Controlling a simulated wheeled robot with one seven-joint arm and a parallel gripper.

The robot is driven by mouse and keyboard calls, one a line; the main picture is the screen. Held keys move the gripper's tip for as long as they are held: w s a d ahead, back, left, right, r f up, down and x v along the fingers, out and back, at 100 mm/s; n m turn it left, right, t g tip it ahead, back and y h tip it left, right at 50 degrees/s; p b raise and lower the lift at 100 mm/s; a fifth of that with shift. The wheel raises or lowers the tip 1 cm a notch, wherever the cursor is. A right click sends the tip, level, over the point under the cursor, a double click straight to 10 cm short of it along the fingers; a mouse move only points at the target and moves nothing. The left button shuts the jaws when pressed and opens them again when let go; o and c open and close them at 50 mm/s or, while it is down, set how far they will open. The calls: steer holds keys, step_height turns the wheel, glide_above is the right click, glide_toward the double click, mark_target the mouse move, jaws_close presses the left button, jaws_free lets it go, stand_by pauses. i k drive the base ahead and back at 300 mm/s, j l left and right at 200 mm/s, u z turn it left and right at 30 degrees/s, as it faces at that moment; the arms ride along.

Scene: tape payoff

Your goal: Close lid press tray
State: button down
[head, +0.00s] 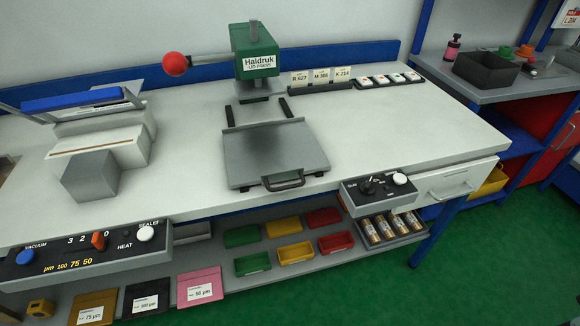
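The lid press (257,65) is a green unit labelled Haldruk, standing at the back middle of the white bench, with a lever ending in a red ball (175,64) at its left. Its grey flat tray (270,150) lies in front of the press, pulled forward towards the bench's front edge. The tray has a black handle (284,182) at its front. Two dark rails (229,116) show behind it, under the press head. No item shows on the tray. My gripper is not in view.
A sealer (100,135) with a blue bar stands at left. A control box (378,188) with knobs is at the bench's front right. Labelled cards (321,78) and a strip of small items (387,80) stand right of the press. Bench right of the tray is clear.

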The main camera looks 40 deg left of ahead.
mark_target(266, 153)
steer(key=u, duration=1.5)
